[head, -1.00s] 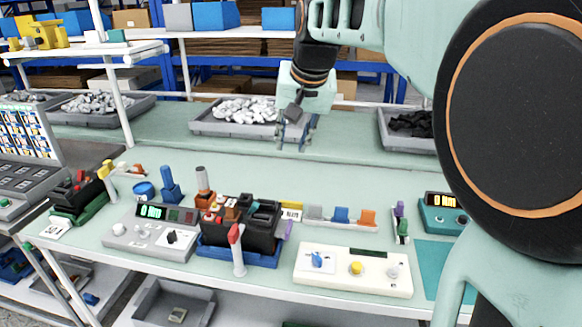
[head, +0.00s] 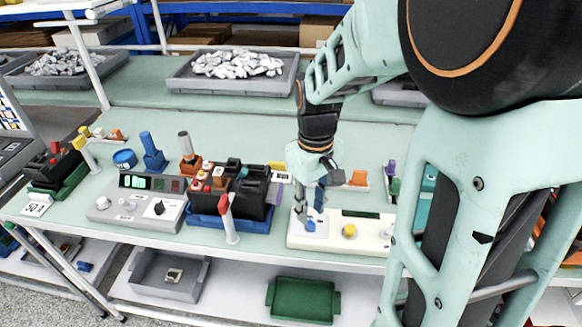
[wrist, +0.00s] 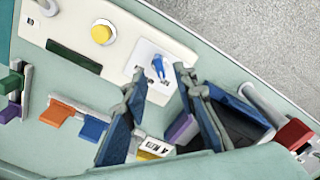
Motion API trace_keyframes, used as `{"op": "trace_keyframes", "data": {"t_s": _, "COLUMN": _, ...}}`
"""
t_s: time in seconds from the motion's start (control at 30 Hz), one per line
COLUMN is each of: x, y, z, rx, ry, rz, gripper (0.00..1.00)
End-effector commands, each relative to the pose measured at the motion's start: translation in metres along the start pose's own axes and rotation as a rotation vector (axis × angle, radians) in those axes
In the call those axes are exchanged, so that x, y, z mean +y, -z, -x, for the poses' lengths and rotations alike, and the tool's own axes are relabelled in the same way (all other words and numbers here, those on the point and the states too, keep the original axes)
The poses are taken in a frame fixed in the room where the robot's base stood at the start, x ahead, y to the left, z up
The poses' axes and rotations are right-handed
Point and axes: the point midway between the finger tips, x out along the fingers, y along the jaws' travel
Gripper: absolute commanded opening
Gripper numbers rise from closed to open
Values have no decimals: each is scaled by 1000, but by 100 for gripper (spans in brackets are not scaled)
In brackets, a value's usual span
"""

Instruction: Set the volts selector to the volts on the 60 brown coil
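A white panel (head: 375,241) at the front of the bench carries a blue knob (head: 311,226), a yellow button (head: 349,231) and a pale knob at its right end. In the wrist view the blue knob (wrist: 158,67) sits on a white plate, beyond and between my fingertips. My gripper (head: 308,209) points down just above this knob; its fingers (wrist: 160,82) are apart with nothing between them. I cannot tell whether they touch the knob. A brown-orange piece with a grey post (head: 187,150) stands behind the black block; its markings are too small to read.
A grey meter box (head: 130,208) with a green display and black knob is on the left. Beside it are a black block on a blue base (head: 236,228) and an upright red-tipped lever (head: 228,220). A yellow-and-white card (head: 281,176) and an orange block (head: 358,178) lie behind the panel.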

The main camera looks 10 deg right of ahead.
Motion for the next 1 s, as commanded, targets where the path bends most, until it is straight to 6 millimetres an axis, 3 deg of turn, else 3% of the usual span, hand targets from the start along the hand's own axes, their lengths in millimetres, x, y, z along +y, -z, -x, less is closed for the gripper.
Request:
{"op": "trace_keyframes", "data": {"t_s": 0.1, "x": 0, "y": -1, "z": -21, "rx": -3, "ry": 2, "rz": 0, "gripper": 26}}
{"op": "trace_keyframes", "data": {"t_s": 0.23, "x": 0, "y": 0, "z": -34, "rx": -1, "ry": 0, "rz": 0, "gripper": 26}}
{"op": "trace_keyframes", "data": {"t_s": 0.6, "x": 0, "y": 0, "z": -40, "rx": 1, "ry": -1, "rz": -1, "gripper": 26}}
{"op": "trace_keyframes", "data": {"t_s": 0.87, "x": 0, "y": 0, "z": -40, "rx": 1, "ry": -1, "rz": -1, "gripper": 0}}
{"op": "trace_keyframes", "data": {"t_s": 1.0, "x": 0, "y": 0, "z": -40, "rx": 1, "ry": -1, "rz": -1, "gripper": 0}}
